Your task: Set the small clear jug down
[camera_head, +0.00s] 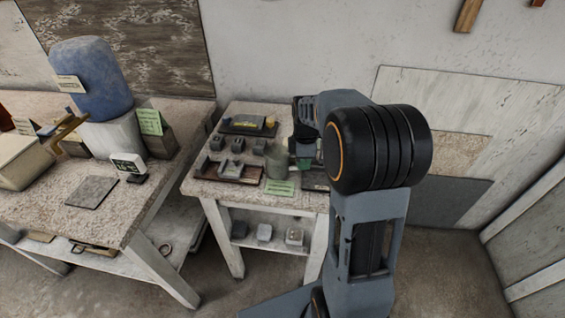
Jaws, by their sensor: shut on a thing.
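My gripper (303,160) is over the right part of the small back table, mostly hidden behind my own arm. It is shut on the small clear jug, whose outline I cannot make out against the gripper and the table. A rounded grey-green vessel (278,163) stands just left of the gripper, close to it; I cannot tell whether they touch. The small table (213,187) has a speckled top and white legs. I cannot tell how high the jug is above it.
On the small table are a dark tray with a yellow item (247,125), several grey blocks (237,145), a brown open tray (229,171) and a green card (280,188). A larger table (150,205) stands left, with a blue container (90,82) on a white drum (115,135).

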